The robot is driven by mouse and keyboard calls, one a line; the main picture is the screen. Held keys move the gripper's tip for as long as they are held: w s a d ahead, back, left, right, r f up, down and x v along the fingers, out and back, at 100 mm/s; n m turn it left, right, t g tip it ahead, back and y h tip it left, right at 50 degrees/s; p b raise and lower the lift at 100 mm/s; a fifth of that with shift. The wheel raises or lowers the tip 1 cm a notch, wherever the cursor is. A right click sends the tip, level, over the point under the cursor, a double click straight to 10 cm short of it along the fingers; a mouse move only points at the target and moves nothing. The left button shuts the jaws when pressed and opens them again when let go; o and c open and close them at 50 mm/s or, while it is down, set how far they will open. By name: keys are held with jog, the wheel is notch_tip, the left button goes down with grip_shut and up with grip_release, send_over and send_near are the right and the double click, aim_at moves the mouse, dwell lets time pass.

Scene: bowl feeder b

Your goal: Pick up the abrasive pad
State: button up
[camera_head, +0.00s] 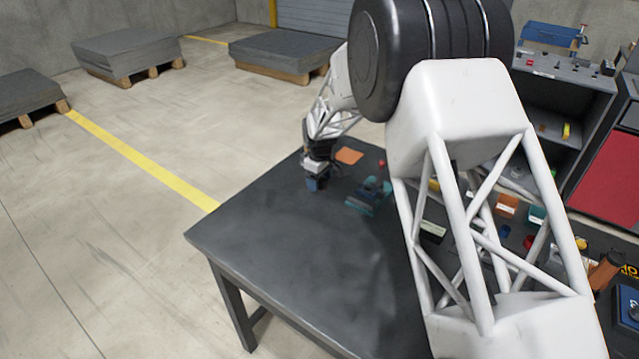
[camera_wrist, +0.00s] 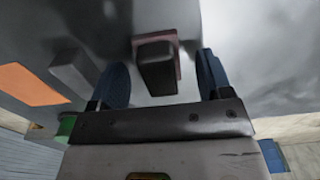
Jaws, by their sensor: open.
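A dark block with a dull reddish-brown layer at its base, which looks like the abrasive pad (camera_wrist: 156,66), lies on the table in the wrist view. My gripper (camera_wrist: 162,62) is open, with one blue finger on each side of the block. Gaps show between the fingers and the block, so neither seems to touch it. In the head view my gripper (camera_head: 317,183) is low over the far part of the table. The pad cannot be made out there.
A flat orange piece (camera_head: 348,155) lies beside the gripper, also seen in the wrist view (camera_wrist: 30,85). A grey block (camera_wrist: 76,74) lies near the left finger. A teal object (camera_head: 368,197) stands to the right. The table's (camera_head: 285,240) near left part is clear.

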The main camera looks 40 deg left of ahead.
aim_at(320, 180)
jog(key=shift+f, duration=0.15)
dwell(0.4)
jog(key=c, duration=1)
jog(key=shift+c, duration=0.2)
jog(key=shift+r, duration=0.2)
jog(key=shift+r, duration=0.5)
jog(key=shift+s+d+r, duration=0.15)
jog(key=shift+r, duration=0.45)
jog(key=shift+s+d+r, duration=0.1)
jog(key=shift+s+r, duration=0.05)
jog(key=shift+r, duration=0.4)
jog(key=s+d, duration=0.3)
jog(key=s+d+r, duration=0.1)
jog(key=s+d, duration=0.6)
jog(key=d, duration=0.1)
jog(key=shift+s+r, duration=0.15)
jog(key=shift+s, duration=0.1)
